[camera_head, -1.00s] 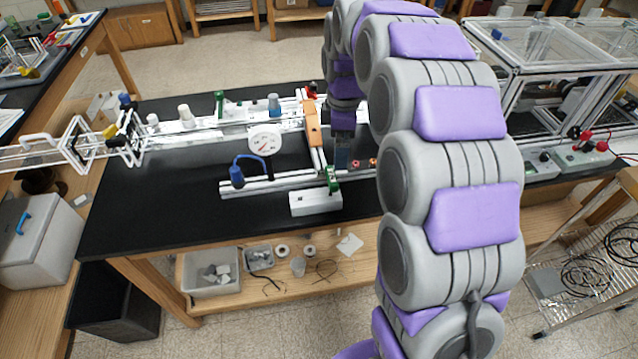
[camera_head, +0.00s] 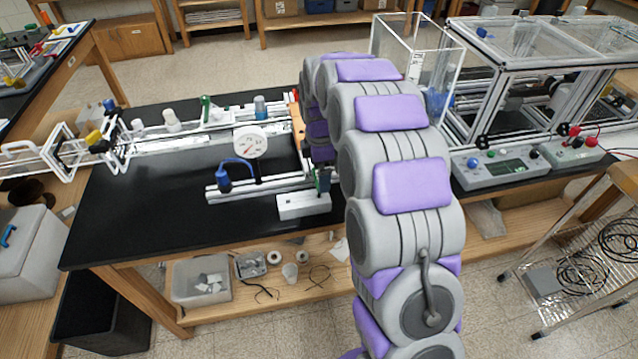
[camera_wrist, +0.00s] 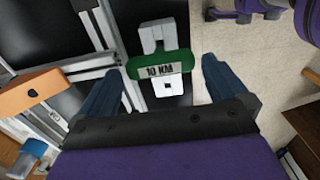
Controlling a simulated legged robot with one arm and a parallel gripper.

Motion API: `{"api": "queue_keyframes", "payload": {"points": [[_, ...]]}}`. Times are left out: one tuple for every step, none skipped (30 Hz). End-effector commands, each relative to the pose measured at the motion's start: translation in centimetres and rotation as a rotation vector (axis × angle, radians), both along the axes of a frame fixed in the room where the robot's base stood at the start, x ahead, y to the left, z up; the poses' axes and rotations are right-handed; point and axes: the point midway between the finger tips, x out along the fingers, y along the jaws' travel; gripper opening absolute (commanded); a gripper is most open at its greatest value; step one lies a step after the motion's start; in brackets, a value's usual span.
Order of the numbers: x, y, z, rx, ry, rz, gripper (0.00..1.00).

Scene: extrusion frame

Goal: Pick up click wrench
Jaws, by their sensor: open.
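In the wrist view, a white tool with a green band marked "10 NM" (camera_wrist: 158,68), which looks like the click wrench, stands over the dark tabletop. My gripper (camera_wrist: 162,64) is open, with one blue-grey finger on each side of the green band. There are gaps between the fingers and the tool, and nothing is held. In the head view my arm covers the gripper and the spot where it works, and I cannot pick out the tool there.
An orange block (camera_wrist: 30,92) and metal rails lie left of the gripper in the wrist view. On the black table (camera_head: 130,215) stand a round dial gauge (camera_head: 250,142), a blue-handled piece (camera_head: 223,182) and a white block (camera_head: 304,205). A clear-walled enclosure (camera_head: 530,40) stands right.

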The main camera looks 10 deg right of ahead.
Motion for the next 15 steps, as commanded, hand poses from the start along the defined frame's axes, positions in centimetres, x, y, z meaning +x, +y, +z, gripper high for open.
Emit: {"api": "queue_keyframes", "payload": {"points": [[-0.1, 0.0, -0.6, -0.001, 0.002, 0.000, 1.00], [-0.1, 0.1, -0.8, -0.001, 0.003, 0.000, 1.00], [-0.1, 0.1, -0.9, -0.002, 0.003, 0.000, 1.00], [-0.1, 0.2, -1.0, -0.002, 0.003, 0.000, 1.00], [-0.1, 0.2, -1.1, -0.002, 0.003, 0.000, 1.00], [-0.1, 0.2, -1.2, -0.002, 0.003, 0.000, 1.00], [-0.1, 0.2, -1.4, -0.002, 0.003, 0.000, 1.00], [-0.1, 0.1, -1.6, -0.002, 0.003, 0.000, 1.00], [-0.1, 0.1, -1.9, -0.002, 0.004, 0.000, 1.00], [-0.1, 0.1, -2.3, -0.002, 0.004, 0.000, 1.00], [0.0, 0.1, -2.7, -0.002, 0.004, -0.001, 1.00], [0.0, 0.1, -3.3, -0.002, 0.004, -0.001, 1.00], [0.1, 0.1, -3.8, -0.001, 0.003, -0.001, 1.00], [0.1, 0.1, -4.2, -0.001, 0.003, -0.002, 1.00], [0.2, 0.1, -4.8, -0.001, 0.003, -0.002, 1.00]]}}
